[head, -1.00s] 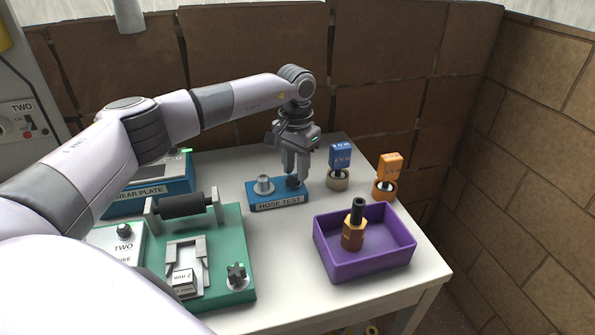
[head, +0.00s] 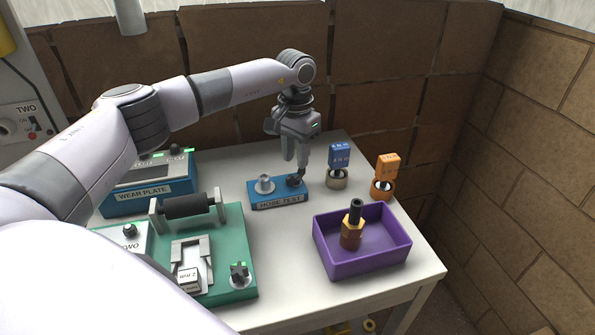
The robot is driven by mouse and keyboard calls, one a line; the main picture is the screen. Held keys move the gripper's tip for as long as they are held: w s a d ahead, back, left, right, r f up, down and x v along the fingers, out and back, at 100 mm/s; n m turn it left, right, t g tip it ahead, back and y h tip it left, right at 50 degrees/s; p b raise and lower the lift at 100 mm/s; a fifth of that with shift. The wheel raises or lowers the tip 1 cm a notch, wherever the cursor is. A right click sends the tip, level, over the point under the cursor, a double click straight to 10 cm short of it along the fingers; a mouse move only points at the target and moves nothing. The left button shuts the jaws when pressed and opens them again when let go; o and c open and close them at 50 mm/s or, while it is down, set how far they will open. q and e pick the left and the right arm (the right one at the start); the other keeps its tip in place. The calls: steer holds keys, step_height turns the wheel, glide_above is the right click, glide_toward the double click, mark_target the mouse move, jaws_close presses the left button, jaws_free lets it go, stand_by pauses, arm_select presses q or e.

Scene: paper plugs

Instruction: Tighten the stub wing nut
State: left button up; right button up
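The blue block labelled HOSE TEST (head: 280,203) stands on the white table. It carries a silver stub (head: 264,185) on its left and a small dark wing-like nut (head: 296,180) on its right. My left gripper (head: 297,164) points down just above the dark nut. Its fingers look parted with nothing between them; whether a fingertip touches the nut is hard to tell. My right gripper is out of view.
A purple tray (head: 362,267) holding a brass fitting (head: 351,232) stands at the front right. A blue-tagged plug (head: 338,166) and an orange-tagged plug (head: 384,180) stand behind it. The blue WEAR PLATE box (head: 150,195) is at the back left. Brick walls bound the table.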

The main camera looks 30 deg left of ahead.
mark_target(296, 171)
arm_select(q)
steer(key=shift+f+b, duration=1.25)
steer(key=shift+f, duration=0.8)
jaws_close()
jaws_free()
